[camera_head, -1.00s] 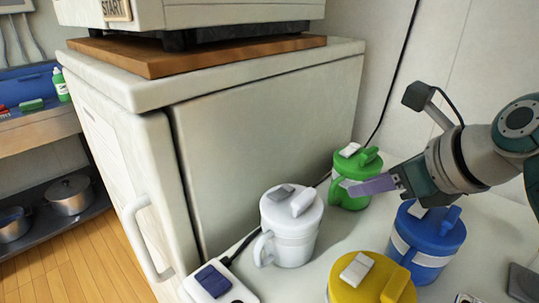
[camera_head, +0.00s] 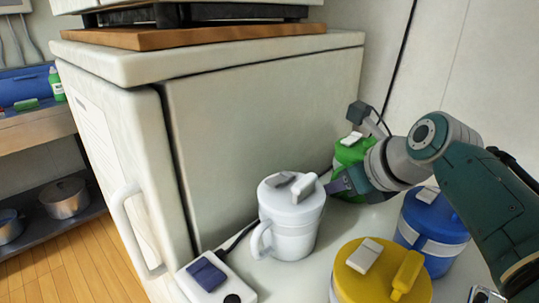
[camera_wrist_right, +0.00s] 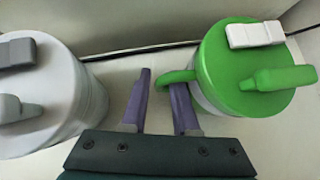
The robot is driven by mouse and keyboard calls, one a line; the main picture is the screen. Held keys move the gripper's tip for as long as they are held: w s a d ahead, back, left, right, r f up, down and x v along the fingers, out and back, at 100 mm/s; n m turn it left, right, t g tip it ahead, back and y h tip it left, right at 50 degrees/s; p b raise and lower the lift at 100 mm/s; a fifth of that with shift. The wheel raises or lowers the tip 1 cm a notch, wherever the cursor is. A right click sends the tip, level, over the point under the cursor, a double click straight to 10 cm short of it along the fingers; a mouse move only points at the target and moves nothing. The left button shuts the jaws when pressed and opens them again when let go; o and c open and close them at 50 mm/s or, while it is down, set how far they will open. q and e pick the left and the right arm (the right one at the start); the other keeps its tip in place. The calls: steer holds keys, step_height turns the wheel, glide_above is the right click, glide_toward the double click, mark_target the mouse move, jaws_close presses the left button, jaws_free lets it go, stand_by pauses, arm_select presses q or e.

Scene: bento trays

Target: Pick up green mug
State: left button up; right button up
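The green mug (camera_head: 350,152), with a green lid and a white block on it, stands upright by the fridge's side, partly hidden behind my right arm. In the right wrist view the green mug (camera_wrist_right: 240,65) is at the right, its handle reaching left. My right gripper (camera_head: 338,184) is at its handle side. In the wrist view the right gripper's purple fingers (camera_wrist_right: 160,95) are apart. The handle's outer end lies between them and its loop is at the right finger's tip; I cannot tell if they touch. My left gripper is not in view.
A white mug (camera_head: 290,222) stands close to the left of the gripper. A blue mug (camera_head: 425,235) and a yellow mug (camera_head: 350,285) stand nearer the front right. The white fridge (camera_head: 260,130) borders the counter behind.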

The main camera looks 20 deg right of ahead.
steer(key=shift+c, duration=0.3)
jaws_close()
stand_by(1.0)
steer(key=shift+r, duration=0.1)
